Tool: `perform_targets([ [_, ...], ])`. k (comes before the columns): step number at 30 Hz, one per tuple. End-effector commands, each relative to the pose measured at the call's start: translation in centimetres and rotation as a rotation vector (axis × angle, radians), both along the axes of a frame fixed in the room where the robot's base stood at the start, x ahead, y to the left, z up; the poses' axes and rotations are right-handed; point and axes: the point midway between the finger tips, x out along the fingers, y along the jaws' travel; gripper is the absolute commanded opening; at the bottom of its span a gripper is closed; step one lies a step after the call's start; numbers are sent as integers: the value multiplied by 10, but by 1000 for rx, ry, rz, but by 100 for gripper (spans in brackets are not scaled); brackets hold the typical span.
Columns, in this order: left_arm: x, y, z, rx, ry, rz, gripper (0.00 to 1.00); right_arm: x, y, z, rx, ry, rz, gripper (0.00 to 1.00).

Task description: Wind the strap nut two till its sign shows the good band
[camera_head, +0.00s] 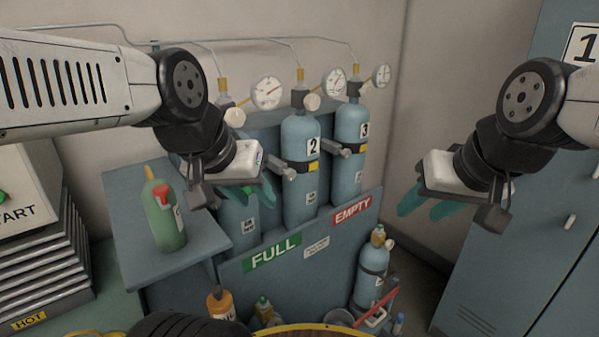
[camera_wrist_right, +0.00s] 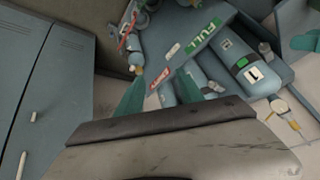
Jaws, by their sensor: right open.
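Cylinder two (camera_head: 300,207), blue-grey with a "2" label, stands in the middle of the rack. My left gripper (camera_head: 245,196) is open in front of cylinder one (camera_head: 242,225), left of that nut, and covers part of that cylinder. My right gripper (camera_head: 427,205) is open and empty, well right of the rack.
Cylinder three (camera_head: 350,185) has a yellow strap sign and its own nut. Cylinder one shows a green sign (camera_wrist_right: 242,63) in the right wrist view. A green bottle (camera_head: 164,216) stands on the left bench. A grey locker (camera_head: 520,240) stands at right. Gauges and pipes run above.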

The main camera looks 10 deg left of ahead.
Motion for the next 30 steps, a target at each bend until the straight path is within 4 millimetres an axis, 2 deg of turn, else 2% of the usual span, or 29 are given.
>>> perform_targets([
  [12, 0, 0, 0, 0, 0, 0, 36, 0, 0, 0, 0, -1, 0, 44],
  [16, 0, 0, 0, 0, 0, 0, 36, 13, -1, 0, -11, -15, -1, 44],
  [20, 0, 0, 0, 0, 0, 0, 36, 54, -1, 0, -46, -70, 5, 44],
  [26, 0, 0, 0, 0, 0, 0, 36, 144, 8, -6, -105, -213, 53, 44],
  [30, 0, 0, 0, 0, 0, 0, 36, 203, 25, -17, -123, -318, 108, 44],
])
